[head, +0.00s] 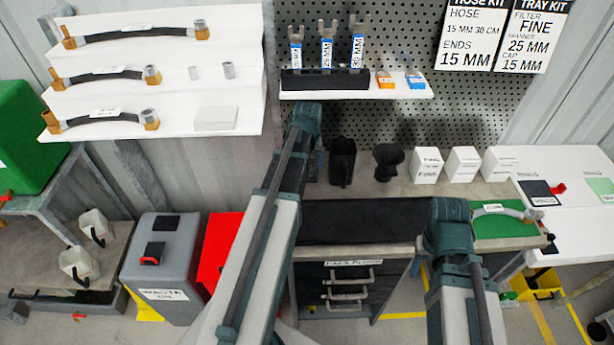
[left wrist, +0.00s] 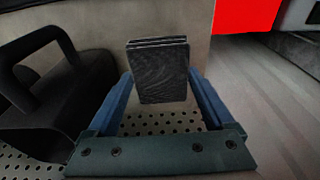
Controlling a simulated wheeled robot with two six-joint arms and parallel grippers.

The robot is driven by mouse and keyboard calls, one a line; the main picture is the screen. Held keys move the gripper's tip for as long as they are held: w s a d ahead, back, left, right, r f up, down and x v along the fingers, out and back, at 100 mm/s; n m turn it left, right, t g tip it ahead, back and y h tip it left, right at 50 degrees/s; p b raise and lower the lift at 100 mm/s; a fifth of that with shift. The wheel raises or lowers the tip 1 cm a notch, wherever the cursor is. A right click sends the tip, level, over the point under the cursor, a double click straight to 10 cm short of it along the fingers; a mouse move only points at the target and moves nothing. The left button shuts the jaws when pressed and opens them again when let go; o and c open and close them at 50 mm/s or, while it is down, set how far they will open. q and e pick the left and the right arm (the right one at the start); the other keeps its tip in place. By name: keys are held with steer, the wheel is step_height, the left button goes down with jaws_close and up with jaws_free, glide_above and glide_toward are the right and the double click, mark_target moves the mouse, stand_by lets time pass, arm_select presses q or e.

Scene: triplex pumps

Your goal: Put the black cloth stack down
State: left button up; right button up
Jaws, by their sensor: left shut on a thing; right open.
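The black cloth stack (left wrist: 162,72) shows in the left wrist view as several thin dark layers. My left gripper (left wrist: 162,88) is shut on it, with a blue finger at each side. Whether the stack touches any surface is not clear. In the head view my left arm reaches up to the back of the bench, and its fingers and the stack are hidden there. My right gripper (head: 448,222) is open at the right end of the black bench top (head: 355,218), and its fingers are mostly hidden.
A black jug (head: 342,160) and a black funnel (head: 389,160) stand at the bench's back, with white boxes (head: 426,165) to their right. The jug's handle is close in the left wrist view (left wrist: 40,70). A perforated panel (head: 400,60) stands behind. The black top looks clear.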

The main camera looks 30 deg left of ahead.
arm_select(q)
steer(key=shift+f+b, duration=1.95)
steer(key=shift+b, duration=0.05)
steer(key=shift+w+a, duration=0.1)
steer(key=shift+w, duration=0.1)
steer(key=shift+r, duration=0.1)
steer(key=shift+f, duration=0.2)
steer(key=o, duration=0.9)
steer(key=shift+r, duration=0.1)
